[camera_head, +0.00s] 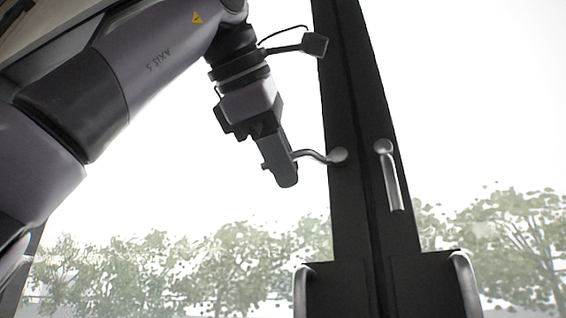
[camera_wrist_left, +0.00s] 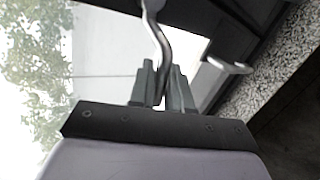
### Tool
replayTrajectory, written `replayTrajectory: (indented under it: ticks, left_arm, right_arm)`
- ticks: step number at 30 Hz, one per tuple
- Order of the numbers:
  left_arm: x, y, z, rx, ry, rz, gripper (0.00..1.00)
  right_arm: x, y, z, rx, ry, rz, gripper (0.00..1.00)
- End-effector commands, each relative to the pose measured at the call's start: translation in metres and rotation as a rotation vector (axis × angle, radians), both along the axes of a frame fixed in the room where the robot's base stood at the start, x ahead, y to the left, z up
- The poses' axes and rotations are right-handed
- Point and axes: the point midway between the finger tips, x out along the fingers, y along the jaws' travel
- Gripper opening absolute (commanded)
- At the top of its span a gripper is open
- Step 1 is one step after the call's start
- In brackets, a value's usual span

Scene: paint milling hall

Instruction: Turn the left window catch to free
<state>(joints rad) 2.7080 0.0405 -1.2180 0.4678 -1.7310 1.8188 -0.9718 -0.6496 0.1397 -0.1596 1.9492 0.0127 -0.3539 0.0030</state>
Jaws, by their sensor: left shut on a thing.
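The left window catch (camera_head: 316,155) is a curved silver handle with a round hub on the dark window frame. It sticks out to the left, roughly level. My left gripper (camera_head: 279,167) is shut on its free end. In the left wrist view the catch (camera_wrist_left: 157,38) runs down between the two fingers of my left gripper (camera_wrist_left: 162,90). A second silver catch (camera_head: 391,180) hangs straight down from its hub on the right-hand frame. My right gripper is in neither view.
Dark window posts (camera_head: 345,100) stand side by side in the middle, with bright glass on both sides. Below are two dark panels with silver pull handles (camera_head: 300,292) and (camera_head: 465,285). A speckled wall edge (camera_wrist_left: 268,95) shows in the wrist view.

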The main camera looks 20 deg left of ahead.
Motion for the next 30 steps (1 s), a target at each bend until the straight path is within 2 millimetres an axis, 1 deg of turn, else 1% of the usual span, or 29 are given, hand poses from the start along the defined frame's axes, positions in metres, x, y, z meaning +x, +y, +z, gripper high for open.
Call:
replayTrajectory:
  ticks: [2, 20, 21, 22, 30]
  left_arm:
    - [-0.0009, -0.0007, 0.0026, 0.009, -0.006, -0.002, 0.00]
    - [-0.0005, -0.0001, 0.0035, 0.029, -0.006, 0.000, 0.00]
    - [-0.0005, -0.0001, 0.0035, 0.029, -0.006, 0.000, 0.31]
    - [-0.0005, -0.0001, 0.0034, 0.029, -0.005, 0.000, 0.34]
    - [-0.0004, 0.0002, 0.0025, 0.028, -0.002, 0.000, 0.34]
  right_arm:
    - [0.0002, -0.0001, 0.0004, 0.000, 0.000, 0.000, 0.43]
    - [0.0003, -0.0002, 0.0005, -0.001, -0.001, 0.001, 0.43]
    - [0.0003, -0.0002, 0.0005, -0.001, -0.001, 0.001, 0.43]
    - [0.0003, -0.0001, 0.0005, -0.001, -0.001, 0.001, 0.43]
    - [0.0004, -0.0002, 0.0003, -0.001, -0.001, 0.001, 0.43]
